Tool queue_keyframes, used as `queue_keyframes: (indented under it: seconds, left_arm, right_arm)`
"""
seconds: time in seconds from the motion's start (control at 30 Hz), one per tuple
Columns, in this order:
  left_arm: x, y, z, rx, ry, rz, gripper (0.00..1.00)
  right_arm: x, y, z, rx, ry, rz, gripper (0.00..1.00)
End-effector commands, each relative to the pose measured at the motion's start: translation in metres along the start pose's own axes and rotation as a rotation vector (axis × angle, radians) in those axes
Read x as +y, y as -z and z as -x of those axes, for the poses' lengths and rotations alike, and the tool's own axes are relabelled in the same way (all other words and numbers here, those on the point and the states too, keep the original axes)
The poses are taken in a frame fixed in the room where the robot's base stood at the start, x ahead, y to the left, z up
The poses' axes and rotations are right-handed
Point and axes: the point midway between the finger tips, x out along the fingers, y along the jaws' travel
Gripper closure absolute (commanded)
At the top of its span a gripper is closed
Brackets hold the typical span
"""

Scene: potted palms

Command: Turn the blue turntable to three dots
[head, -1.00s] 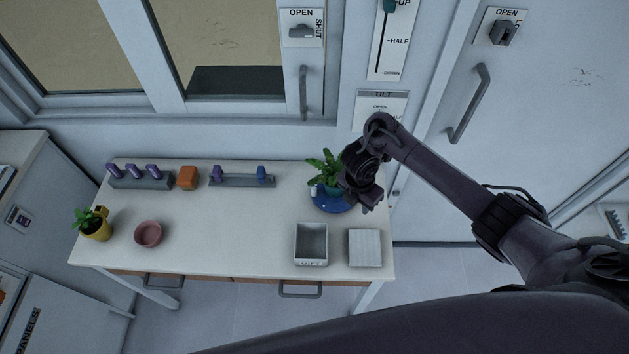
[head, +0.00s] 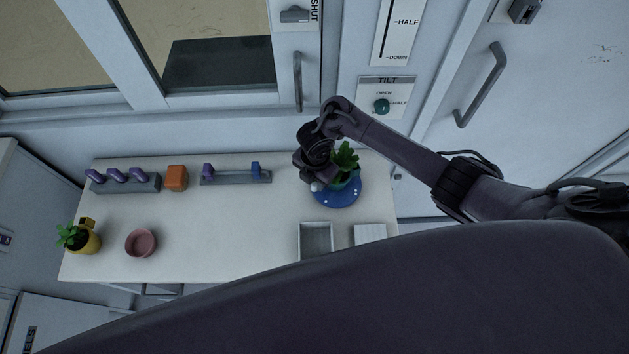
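The blue turntable (head: 338,199) lies at the right end of the pale table. Small pale dots show near its rim, too small to count surely. A leafy palm (head: 346,158) in a green pot stands on it, partly behind my wrist. A small white knob (head: 316,187) sits at the turntable's left edge. My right gripper (head: 315,180) reaches down at the left of the palm, close above the knob. I cannot tell whether it touches the knob or whether its fingers are open. My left gripper is not in view.
A grey open box (head: 302,240) and a pale square block (head: 370,232) stand in front of the turntable. A pink bowl (head: 141,243), yellow pot (head: 88,241), orange block (head: 176,177) and peg racks (head: 235,178) stand further left. The table's middle is clear.

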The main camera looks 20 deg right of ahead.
Motion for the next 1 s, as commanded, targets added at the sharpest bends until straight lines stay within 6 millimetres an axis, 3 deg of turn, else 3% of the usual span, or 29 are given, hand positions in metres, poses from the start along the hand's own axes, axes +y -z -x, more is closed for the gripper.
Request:
queue_keyframes:
  seconds: [0.2, 0.47, 0.7, 1.0]
  left_arm:
    - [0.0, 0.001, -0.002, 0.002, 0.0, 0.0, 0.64]
    - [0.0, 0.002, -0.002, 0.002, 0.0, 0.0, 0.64]
    - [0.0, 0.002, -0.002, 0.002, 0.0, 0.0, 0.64]
    - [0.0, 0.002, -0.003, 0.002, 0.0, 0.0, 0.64]
  right_arm:
    - [0.001, 0.0, -0.019, 0.0, -0.001, 0.001, 0.73]
    - [0.001, 0.0, -0.021, 0.0, -0.002, 0.001, 0.73]
    - [0.001, 0.0, -0.021, 0.0, -0.001, 0.0, 1.0]
    - [0.001, -0.001, -0.022, -0.001, -0.001, -0.001, 1.0]
